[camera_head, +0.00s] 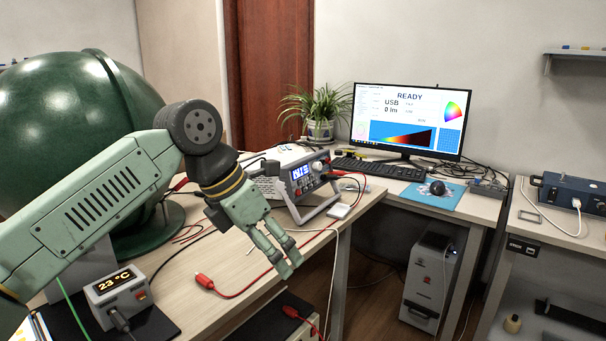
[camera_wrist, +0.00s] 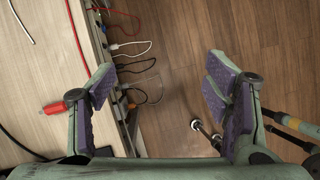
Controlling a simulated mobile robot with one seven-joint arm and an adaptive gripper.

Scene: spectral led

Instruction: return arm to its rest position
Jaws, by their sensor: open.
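My gripper (camera_head: 290,262) hangs at the end of my pale green arm, pointing down past the front edge of the wooden bench (camera_head: 215,255). In the wrist view my gripper (camera_wrist: 160,90) is open and empty, with its two purple-padded fingers wide apart. Its left finger overlaps the bench edge in that view, and the wooden floor (camera_wrist: 180,40) shows between the fingers. My arm reaches in from the left of the head view, bent at the elbow.
A red clip (camera_head: 204,281) with a red cable lies on the bench near my gripper. A power supply (camera_head: 300,178) stands behind it. A green sphere (camera_head: 70,130) stands at left, beside a temperature box (camera_head: 118,295). A monitor (camera_head: 408,118) stands at the back. Cables hang along the bench edge.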

